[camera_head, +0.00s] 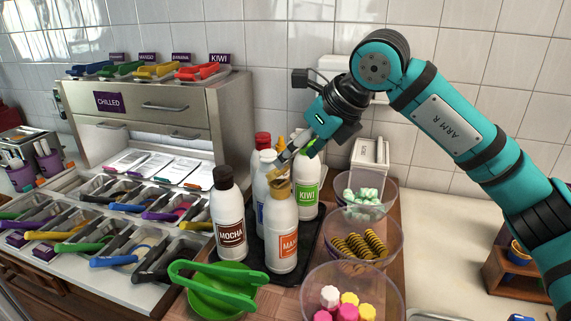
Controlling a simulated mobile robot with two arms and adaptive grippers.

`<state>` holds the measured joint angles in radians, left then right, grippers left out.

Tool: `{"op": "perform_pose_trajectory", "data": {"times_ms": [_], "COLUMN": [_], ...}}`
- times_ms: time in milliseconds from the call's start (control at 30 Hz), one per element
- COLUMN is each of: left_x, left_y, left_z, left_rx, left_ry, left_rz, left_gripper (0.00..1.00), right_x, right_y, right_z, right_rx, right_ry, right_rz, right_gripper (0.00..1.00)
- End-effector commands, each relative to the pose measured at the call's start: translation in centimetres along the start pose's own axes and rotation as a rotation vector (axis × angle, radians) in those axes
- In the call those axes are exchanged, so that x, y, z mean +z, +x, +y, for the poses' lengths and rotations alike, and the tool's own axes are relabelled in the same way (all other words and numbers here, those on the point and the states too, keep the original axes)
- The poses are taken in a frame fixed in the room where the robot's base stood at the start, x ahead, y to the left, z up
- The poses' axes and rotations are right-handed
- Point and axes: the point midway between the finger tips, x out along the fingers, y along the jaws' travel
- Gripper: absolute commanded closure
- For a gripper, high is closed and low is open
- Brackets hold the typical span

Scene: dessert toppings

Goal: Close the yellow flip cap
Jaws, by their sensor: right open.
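The yellow flip cap (279,188) sits on the white bottle with an orange label (281,240), which stands upright at the front of the bottle group. A part of the cap seems to stick up, but my fingers overlap it and I cannot tell the lid's exact angle. My right gripper (283,163) reaches down from the upper right. Its fingertips are just above the cap, and I cannot tell whether they touch it. It is open and holds nothing that I can see. My left gripper is not in view.
The MOCHA bottle (228,222) stands close on the left, the KIWI bottle (307,185) behind right, and a red-capped bottle (263,141) at the back. Clear bowls of toppings (384,252) line the right.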

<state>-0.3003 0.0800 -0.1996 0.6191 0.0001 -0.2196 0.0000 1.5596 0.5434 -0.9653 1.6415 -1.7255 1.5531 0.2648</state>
Motion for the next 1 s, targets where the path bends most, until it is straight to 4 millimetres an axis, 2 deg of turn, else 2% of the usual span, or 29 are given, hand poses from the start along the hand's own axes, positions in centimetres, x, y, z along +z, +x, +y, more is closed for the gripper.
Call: {"op": "perform_pose_trajectory", "data": {"times_ms": [100, 300, 767, 867, 1000], "left_x": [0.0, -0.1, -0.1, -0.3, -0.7], "left_y": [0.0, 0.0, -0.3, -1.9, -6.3], "left_z": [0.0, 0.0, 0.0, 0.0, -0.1], "left_rx": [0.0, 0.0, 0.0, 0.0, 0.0], "left_ry": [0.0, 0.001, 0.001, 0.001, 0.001], "left_rz": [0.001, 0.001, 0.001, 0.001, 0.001], "left_gripper": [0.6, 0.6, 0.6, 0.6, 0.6], "right_x": [0.0, 0.0, 0.2, 1.2, 3.8], "right_y": [-2.5, -5.0, -5.9, -7.2, -10.8], "right_z": [0.0, 0.0, 0.0, 0.0, 0.0], "right_rx": [-0.002, 0.001, 0.0, 0.0, 0.0], "right_ry": [-0.001, -0.001, -0.001, -0.001, -0.001], "right_rz": [-0.002, -0.001, 0.0, -0.001, -0.001], "right_gripper": [0.37, 0.37, 0.37, 0.37, 0.37]}}
